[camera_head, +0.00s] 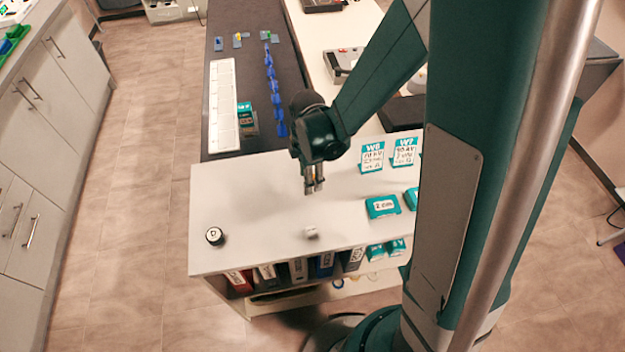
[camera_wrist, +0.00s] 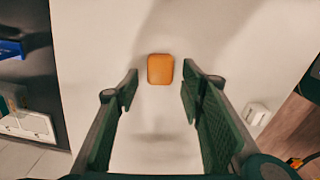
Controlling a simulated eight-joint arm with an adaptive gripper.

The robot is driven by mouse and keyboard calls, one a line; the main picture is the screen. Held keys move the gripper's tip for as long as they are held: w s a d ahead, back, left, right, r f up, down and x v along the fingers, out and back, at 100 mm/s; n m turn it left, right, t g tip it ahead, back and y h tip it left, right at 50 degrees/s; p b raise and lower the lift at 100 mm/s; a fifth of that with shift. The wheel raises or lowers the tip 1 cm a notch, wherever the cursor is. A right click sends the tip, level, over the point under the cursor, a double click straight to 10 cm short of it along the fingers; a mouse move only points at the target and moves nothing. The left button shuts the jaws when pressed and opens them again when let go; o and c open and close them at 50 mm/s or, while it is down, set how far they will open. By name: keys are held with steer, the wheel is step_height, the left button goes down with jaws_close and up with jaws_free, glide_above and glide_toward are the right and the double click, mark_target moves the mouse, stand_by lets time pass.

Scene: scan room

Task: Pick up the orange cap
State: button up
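The orange cap (camera_wrist: 160,69) is a small rounded square on the white top, in the upper middle of the wrist view. My gripper (camera_head: 314,188) is open and points down above the white counter (camera_head: 255,205). In the wrist view its two green fingers stand apart, one on each side of the cap in the picture, with nothing held between them. I cannot make out the cap in the head view; it seems hidden by my gripper or arm.
A small white block (camera_head: 311,233) and a dark round piece with a white top (camera_head: 215,236) stand near the counter's front edge. Teal boxes (camera_head: 382,207) and cards (camera_head: 372,156) are on the right. Blue parts (camera_head: 272,85) line the dark bench behind.

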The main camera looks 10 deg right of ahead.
steer(key=c, duration=0.8)
steer(key=shift+r, duration=0.15)
steer(key=shift+r+p, duration=0.3)
steer(key=shift+r, duration=4.6)
